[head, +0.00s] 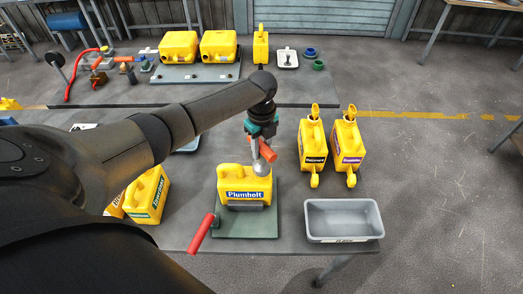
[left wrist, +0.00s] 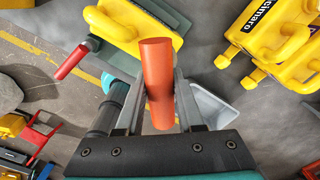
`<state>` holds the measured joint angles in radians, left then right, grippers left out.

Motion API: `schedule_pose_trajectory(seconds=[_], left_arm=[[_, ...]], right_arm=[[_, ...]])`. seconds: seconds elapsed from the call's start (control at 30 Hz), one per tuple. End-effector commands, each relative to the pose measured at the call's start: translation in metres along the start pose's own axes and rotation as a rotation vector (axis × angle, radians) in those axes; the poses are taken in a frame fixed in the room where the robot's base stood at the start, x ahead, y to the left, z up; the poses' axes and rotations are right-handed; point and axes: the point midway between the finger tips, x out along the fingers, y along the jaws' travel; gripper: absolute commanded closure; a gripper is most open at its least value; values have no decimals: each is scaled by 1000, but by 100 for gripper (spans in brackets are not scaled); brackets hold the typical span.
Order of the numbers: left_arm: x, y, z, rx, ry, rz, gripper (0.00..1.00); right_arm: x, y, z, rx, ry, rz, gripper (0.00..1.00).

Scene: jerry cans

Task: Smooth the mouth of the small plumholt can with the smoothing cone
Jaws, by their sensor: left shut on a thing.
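The small yellow Plumholt can (head: 240,183) stands upright in a dark green-grey fixture (head: 245,227) with a red lever (head: 201,233). My left gripper (head: 262,135) is above the can's right end. It is shut on the red handle (head: 267,151) of the smoothing cone, whose silver cone (head: 261,168) points down at the can's top. The cone hides the can's mouth, and I cannot tell whether it touches. In the left wrist view the fingers (left wrist: 158,100) grip the red handle (left wrist: 157,75), with the yellow can (left wrist: 140,22) behind. My right gripper is out of view.
Two yellow cans with spouts (head: 312,145) (head: 347,148) stand right of the fixture. A grey bin (head: 343,236) sits at the table's front right. Other yellow cans (head: 147,195) stand at left, partly behind my arm. A back table holds more cans (head: 179,45).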

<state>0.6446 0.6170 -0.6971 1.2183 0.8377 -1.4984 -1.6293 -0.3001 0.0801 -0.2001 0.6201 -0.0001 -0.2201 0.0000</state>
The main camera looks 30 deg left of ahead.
Motion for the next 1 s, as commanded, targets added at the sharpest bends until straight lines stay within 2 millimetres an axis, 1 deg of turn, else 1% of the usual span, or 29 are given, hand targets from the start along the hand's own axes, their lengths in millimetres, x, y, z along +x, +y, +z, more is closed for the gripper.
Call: schedule_pose_trajectory(seconds=[0.03, 0.6, 1.0], left_arm=[[-4, -1, 1, -1, -1, -2, 100], [-37, -1, 1, -2, -1, -2, 100], [-40, 0, 1, -1, -1, -1, 100]], right_arm=[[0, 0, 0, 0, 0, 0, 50], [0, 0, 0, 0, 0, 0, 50], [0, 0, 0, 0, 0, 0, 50]])
